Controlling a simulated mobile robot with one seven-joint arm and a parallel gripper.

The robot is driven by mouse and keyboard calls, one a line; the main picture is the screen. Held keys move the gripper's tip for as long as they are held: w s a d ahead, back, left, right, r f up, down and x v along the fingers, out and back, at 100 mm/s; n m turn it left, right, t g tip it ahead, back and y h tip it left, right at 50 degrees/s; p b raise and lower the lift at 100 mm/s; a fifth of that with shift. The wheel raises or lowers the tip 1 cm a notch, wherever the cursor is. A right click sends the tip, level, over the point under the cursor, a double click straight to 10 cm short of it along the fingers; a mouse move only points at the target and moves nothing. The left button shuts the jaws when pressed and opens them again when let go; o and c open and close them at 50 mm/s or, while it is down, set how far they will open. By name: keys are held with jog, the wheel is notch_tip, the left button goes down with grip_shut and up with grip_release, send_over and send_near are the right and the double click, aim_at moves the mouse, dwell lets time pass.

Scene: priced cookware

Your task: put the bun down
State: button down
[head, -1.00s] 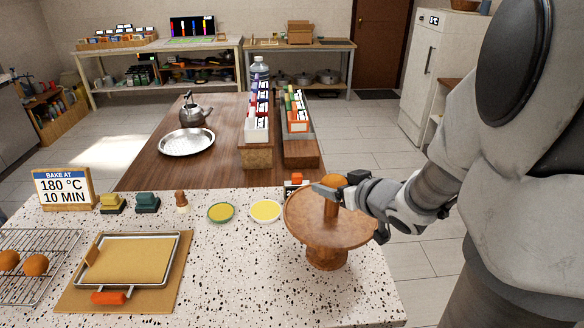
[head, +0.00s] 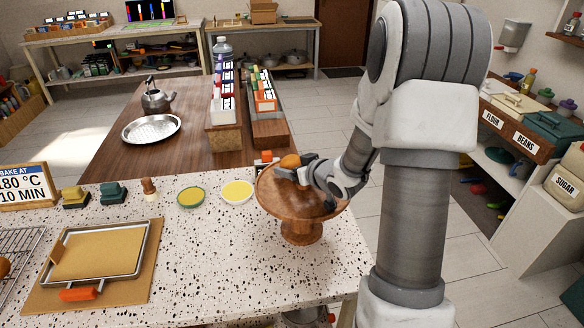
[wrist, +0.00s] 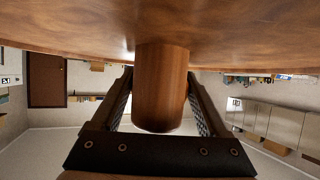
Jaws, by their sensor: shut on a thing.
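The round orange-brown bun (head: 290,161) shows at my gripper (head: 288,173), over the far part of the round wooden stand (head: 277,199). The fingers partly hide it. In the wrist view my gripper (wrist: 160,95) has a finger on each side of a brown, cylinder-like body (wrist: 161,92) with a rounded end. The stand's wooden surface (wrist: 230,30) fills the top of that view, close to the fingertips. I cannot tell from there whether the bun touches the stand.
A white bowl of yellow filling (head: 237,192) and a green-rimmed bowl (head: 191,197) stand left of the stand. A baking tray (head: 104,250) lies on a board at the front left. The speckled counter (head: 220,270) is clear in front of the stand.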

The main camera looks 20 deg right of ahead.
dwell(0.3)
jog(key=shift+f, duration=0.2)
grip_release()
jog(key=shift+a+r, duration=0.1)
jog(key=shift+s+r, duration=0.1)
jog(key=shift+r, duration=0.25)
jog(key=p+v, duration=0.1)
jog(key=v, duration=1)
jog(key=shift+s, duration=0.35)
